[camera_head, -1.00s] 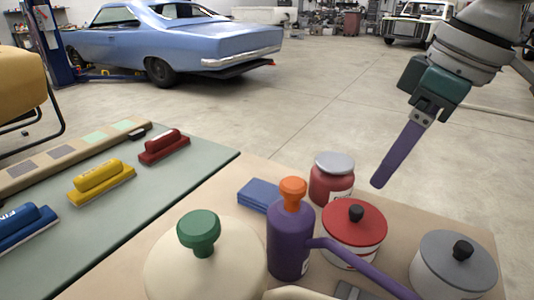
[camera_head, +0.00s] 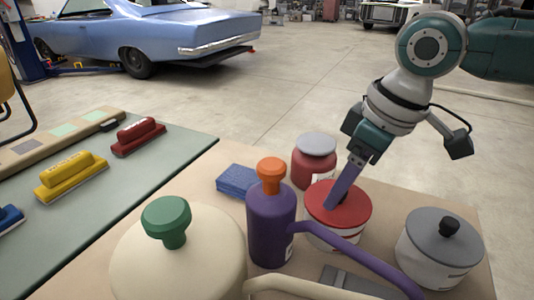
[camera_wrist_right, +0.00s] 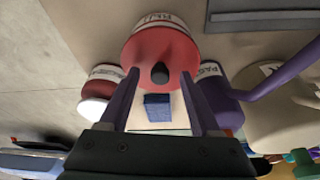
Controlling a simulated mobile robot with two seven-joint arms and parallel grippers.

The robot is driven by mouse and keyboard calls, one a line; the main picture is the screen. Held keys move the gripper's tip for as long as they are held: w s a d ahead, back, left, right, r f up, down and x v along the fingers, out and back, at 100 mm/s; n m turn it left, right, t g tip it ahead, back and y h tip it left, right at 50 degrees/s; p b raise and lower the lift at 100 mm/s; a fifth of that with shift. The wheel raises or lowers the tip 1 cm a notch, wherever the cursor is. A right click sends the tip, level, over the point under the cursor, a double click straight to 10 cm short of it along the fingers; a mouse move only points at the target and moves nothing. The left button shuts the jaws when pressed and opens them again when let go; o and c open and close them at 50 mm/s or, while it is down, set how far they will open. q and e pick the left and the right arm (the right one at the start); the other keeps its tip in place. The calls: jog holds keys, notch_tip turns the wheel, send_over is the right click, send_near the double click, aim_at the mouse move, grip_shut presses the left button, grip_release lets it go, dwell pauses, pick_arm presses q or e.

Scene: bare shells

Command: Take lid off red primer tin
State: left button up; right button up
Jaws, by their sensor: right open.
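The red primer tin (camera_head: 328,236) stands on the tan bench with its red lid (camera_head: 357,207) on. Its lid also shows in the right wrist view (camera_wrist_right: 160,48), with a black knob (camera_wrist_right: 160,73) in the middle. My right gripper (camera_head: 331,206) points down at the lid, its purple fingers open. In the right wrist view the gripper (camera_wrist_right: 160,76) has one finger on each side of the knob, with a gap to both. In the head view the finger hides the knob. My left gripper is in neither view.
A red jar with a grey lid (camera_head: 317,145) stands behind the tin, a grey-lidded tin (camera_head: 437,262) to its right. A purple bottle (camera_head: 269,228) stands left; its long spout crosses in front. A cream can (camera_head: 180,270) and blue block (camera_head: 237,181) are further left.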

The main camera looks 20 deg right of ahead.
jog(key=shift+c, duration=0.2)
grip_shut()
dwell(0.4)
